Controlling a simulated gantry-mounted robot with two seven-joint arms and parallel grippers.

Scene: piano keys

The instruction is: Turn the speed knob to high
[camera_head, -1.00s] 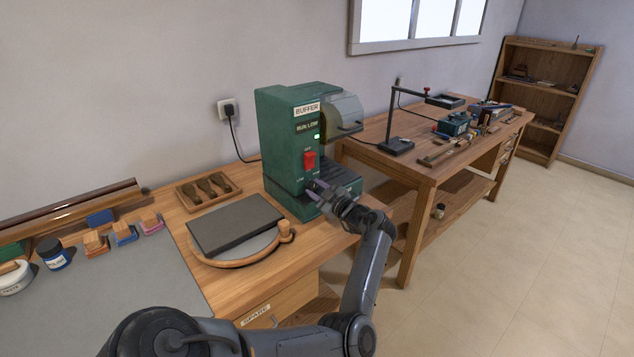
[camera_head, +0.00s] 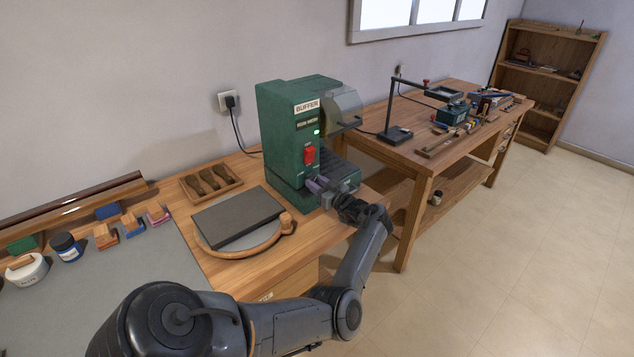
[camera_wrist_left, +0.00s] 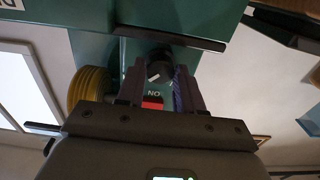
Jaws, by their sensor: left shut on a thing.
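The green buffer machine (camera_head: 275,110) stands at the wooden bench's right end. It has a red switch (camera_head: 309,155), a lit green lamp and a small dark display (camera_head: 306,125) whose text is too blurred to read surely. The dark round speed knob (camera_wrist_left: 158,72) with a pale pointer mark shows in the left wrist view, between my left gripper's (camera_wrist_left: 158,82) two fingers. The left gripper (camera_head: 316,185) is shut on the knob at the machine's lower front; in the head view the fingers hide the knob. My right gripper is in neither view.
A dark flat slab (camera_head: 237,217) lies left of the gripper, with a wooden tool tray (camera_head: 210,181) behind it. A clear guard (camera_head: 345,105) juts from the machine's right side. A second bench (camera_head: 440,160) stands at the right, past a gap.

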